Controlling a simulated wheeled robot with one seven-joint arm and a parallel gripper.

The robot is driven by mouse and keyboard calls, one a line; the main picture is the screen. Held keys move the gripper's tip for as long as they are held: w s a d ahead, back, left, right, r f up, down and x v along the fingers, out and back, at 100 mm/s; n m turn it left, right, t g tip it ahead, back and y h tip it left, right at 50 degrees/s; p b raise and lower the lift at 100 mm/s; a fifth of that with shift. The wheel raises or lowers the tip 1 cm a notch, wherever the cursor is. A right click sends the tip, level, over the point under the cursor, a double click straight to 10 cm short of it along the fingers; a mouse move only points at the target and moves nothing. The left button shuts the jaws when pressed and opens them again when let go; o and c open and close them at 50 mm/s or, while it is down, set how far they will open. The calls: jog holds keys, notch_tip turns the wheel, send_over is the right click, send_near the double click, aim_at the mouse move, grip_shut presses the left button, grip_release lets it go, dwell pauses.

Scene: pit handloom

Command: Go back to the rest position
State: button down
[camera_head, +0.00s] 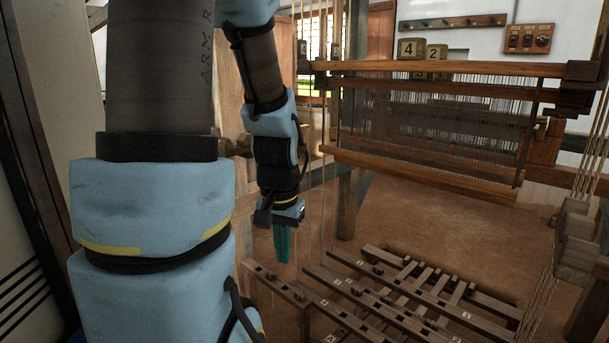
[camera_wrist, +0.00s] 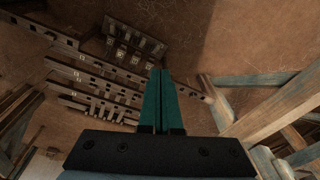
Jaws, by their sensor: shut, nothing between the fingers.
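My gripper (camera_head: 282,243) hangs from my blue and dark arm near the middle of the head view, pointing down. Its teal fingers are together with nothing between them. In the wrist view the shut fingers (camera_wrist: 162,85) point away from the camera over the brown floor. The gripper is apart from the loom parts; in the head view it appears just left of and above the wooden treadle rack.
The treadle rack (camera_head: 375,290) stands low at the front, and its slats also show in the wrist view (camera_wrist: 100,85). The loom's heddle frame (camera_head: 430,120) is at the upper right. Ropes (camera_head: 597,130) hang at the right edge. Brown floor (camera_head: 440,225) lies open below the heddles.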

jog(key=d+f+m+b, duration=0.7)
jog(key=f+b, duration=0.7)
jog(key=f, duration=0.7)
jog(key=w+d+f+m+g+b, duration=0.1)
jog(key=d+f+m+b, duration=0.7)
jog(key=f, duration=1.2)
jog(key=w+d+f+m+b, duration=0.1)
jog(key=d+f+m+b, duration=0.6)
jog(key=d+f+b, duration=0.6)
jog(key=shift+w+d+f+m+b, duration=0.1)
jog(key=shift+f+m+b, duration=0.05)
jog(key=shift+f+b, duration=1.9)
jog(key=shift+w+d+f+m+b, duration=0.1)
jog(key=shift+f+m+b, duration=0.05)
jog(key=shift+f+b, duration=1.9)
jog(key=shift+f, duration=1.3)
jog(key=shift+f, duration=0.1)
